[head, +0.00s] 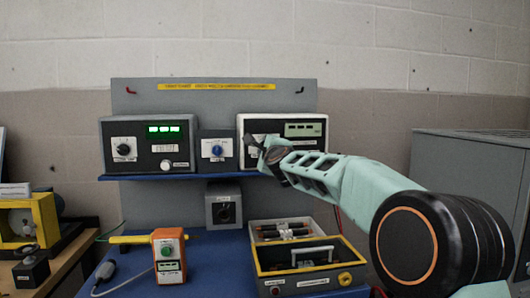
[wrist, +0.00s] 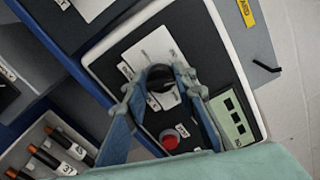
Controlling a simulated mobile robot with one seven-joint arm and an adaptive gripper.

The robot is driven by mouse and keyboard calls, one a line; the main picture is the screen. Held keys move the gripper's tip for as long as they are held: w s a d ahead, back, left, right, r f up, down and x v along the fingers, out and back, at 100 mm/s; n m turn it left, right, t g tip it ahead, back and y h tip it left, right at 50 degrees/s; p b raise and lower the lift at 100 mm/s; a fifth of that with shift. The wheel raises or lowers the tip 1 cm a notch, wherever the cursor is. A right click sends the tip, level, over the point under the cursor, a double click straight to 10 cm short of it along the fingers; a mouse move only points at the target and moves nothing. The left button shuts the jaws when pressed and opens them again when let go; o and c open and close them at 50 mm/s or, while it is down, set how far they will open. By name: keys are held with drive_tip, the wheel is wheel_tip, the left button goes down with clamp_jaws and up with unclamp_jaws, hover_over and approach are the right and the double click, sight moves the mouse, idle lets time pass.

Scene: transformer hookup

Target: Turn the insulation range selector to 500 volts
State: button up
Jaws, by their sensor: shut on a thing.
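The insulation tester is the white-rimmed dark box (head: 317,146) at the right end of the blue shelf in the head view. In the wrist view its dark face (wrist: 122,50) fills the middle, with a pale display panel (wrist: 233,118) and a red button (wrist: 170,141). My gripper (head: 260,146) is at the left part of this face. In the wrist view my gripper (wrist: 160,86) has its two fingers around the dark range selector knob (wrist: 162,98), shut on it. A white label plate lies beside the knob. The scale marks are too small to read, and the fingers hide part of the knob.
A meter with a green display (head: 165,131) and a small blue-knob box (head: 216,148) share the shelf to the left. Below are an orange handheld device (head: 169,256), a yellow-rimmed tray (head: 305,273) and a box with several cylinders (wrist: 44,158). A grey cabinet (head: 470,180) stands right.

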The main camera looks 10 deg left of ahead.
drive_tip(key=shift+m, duration=1)
drive_tip(key=shift+r, duration=0.1)
drive_tip(key=o, duration=1.1)
drive_tip(key=shift+o, duration=0.2)
drive_tip(key=v, duration=1.2)
